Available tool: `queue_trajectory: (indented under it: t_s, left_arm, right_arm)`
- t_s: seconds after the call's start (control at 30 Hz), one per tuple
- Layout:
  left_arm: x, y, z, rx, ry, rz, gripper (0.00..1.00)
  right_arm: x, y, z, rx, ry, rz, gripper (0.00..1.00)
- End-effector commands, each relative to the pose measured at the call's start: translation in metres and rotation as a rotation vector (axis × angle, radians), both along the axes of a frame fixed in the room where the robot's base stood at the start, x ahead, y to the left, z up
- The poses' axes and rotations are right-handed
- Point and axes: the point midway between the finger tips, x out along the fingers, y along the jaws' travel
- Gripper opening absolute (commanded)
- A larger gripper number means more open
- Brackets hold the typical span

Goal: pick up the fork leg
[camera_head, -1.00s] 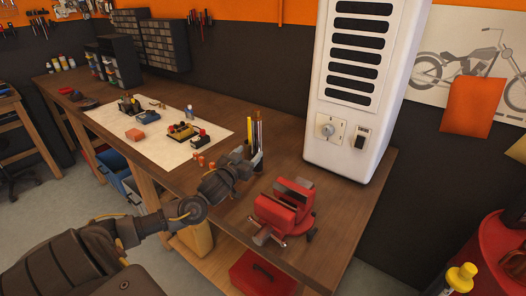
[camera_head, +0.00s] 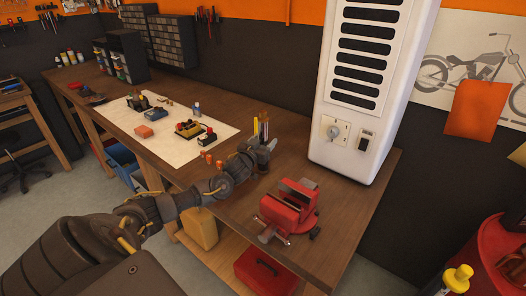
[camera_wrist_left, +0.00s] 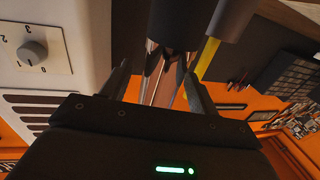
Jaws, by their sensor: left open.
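A cluster of slim upright pieces, yellow and dark (camera_head: 261,128), stands on the workbench (camera_head: 225,207) behind my left gripper (camera_head: 266,147). I take the fork leg to be one of them, but cannot tell which in the head view. In the left wrist view, a dark cylinder with a shiny thinner tube (camera_wrist_left: 177,22) shows close ahead, between the spread fingers of my left gripper (camera_wrist_left: 160,75). I cannot tell whether the fingers touch it. Its far end is out of frame. My right gripper is not in view.
A red vise (camera_head: 289,208) stands on the bench to the right of my left gripper. A white cabinet (camera_head: 350,130) stands behind it. A pale mat (camera_head: 165,140) with small parts lies to the left.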

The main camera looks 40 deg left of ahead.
Motion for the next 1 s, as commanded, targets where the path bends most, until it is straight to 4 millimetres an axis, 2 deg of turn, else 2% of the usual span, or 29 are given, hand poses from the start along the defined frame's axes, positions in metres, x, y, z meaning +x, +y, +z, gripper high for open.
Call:
queue_trajectory:
  t_s: [0.13,0.4,0.83,0.87,1.0]
  left_arm:
    - [0.0114,0.002,-0.0002,0.0,0.001,0.0,0.61]
    - [0.013,0.0022,-0.0012,0.0,0.0,-0.001,0.59]
    - [0.0127,0.0021,-0.0011,0.0,0.001,-0.001,0.03]
    - [0.0127,0.0022,-0.0011,0.0,0.001,-0.001,0.0]
    - [0.0126,0.0023,-0.0012,0.0,0.001,-0.001,0.0]
  right_arm:
    - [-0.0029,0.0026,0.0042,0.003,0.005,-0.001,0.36]
    - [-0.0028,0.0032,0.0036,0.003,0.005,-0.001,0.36]
    - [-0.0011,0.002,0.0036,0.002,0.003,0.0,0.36]
    - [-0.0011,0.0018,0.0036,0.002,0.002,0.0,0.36]
    - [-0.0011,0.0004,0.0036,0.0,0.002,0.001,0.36]
